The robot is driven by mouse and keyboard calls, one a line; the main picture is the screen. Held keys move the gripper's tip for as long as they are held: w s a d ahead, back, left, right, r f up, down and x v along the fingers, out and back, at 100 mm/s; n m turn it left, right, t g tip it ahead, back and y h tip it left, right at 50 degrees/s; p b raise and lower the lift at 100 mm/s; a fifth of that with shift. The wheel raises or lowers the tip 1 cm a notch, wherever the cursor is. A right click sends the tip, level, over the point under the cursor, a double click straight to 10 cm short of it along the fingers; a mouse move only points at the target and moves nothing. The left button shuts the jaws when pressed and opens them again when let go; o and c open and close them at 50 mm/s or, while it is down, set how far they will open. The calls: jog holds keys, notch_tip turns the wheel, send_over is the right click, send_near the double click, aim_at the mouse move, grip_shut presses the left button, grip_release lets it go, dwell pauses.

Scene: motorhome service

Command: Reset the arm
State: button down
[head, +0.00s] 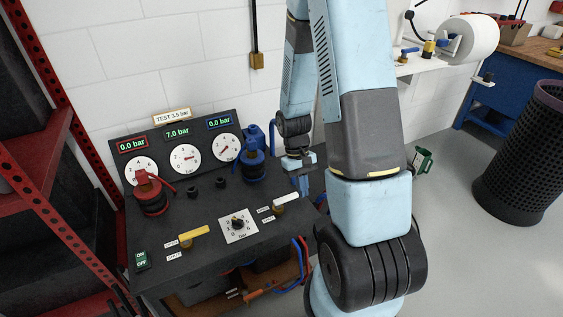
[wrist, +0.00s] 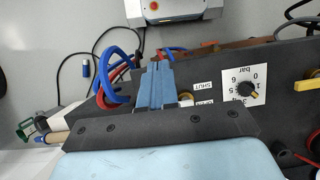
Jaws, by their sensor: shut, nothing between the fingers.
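My arm reaches up from the lower right of the head view and bends back down beyond the upper link. My gripper (head: 302,188) hangs pointing down beside the right edge of a dark test bench (head: 213,200). In the wrist view the blue fingers of my gripper (wrist: 156,72) are together, with nothing between them. The bench panel lies beyond and to the right of them. Part of the arm is hidden behind its own nearer links.
The bench carries gauges (head: 186,159), a red fitting (head: 151,197), a blue fitting (head: 253,166), a yellow lever (head: 194,232), a white lever (head: 286,201) and a dial (head: 238,224). Red shelving (head: 42,150) stands left. A black mesh bin (head: 522,150) stands right, with clear floor before it.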

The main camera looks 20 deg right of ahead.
notch_tip(320, 180, up, 21)
jog(key=a+t, duration=0.3)
jog(key=t, duration=0.2)
jog(key=s+a+r+t, duration=0.2)
jog(key=s+r+t, duration=0.2)
jog(key=s+r, duration=0.7)
notch_tip(320, 180, up, 4)
jog(key=shift+s+a+r+m+t, duration=0.2)
jog(key=shift+a+r+m+t, duration=0.1)
jog(key=shift+t, duration=0.1)
